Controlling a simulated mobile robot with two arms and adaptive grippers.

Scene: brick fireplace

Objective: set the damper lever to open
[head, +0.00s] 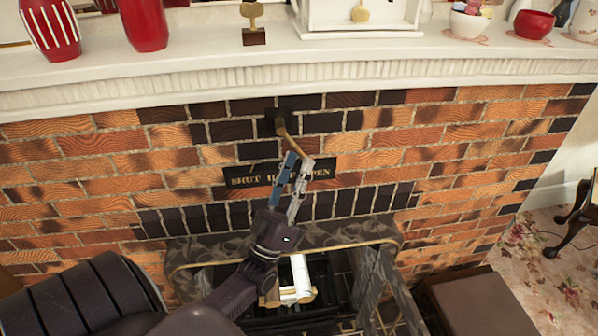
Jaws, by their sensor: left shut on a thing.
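The damper lever (287,133) is a brass-coloured bar hanging from a dark square pivot plate on the brick chimney face. It slants down and a little to the right. Below it, a dark plate (239,177) carries gold lettering, with SHUT on the left and the end of OPEN on the right; the middle is covered by my gripper. My left gripper (298,161) reaches up from below, its blue and pale fingers shut on the lever's lower end, in front of the plate's middle. The lever's tip is hidden between the fingers. My right gripper is not in view.
A white mantel shelf (200,72) juts out above the lever, holding red vases (145,24), a small brass piece (253,22) and bowls (533,24). Below is the dark firebox opening with a marbled surround (330,233). A brown box-like seat (482,305) stands at the lower right.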

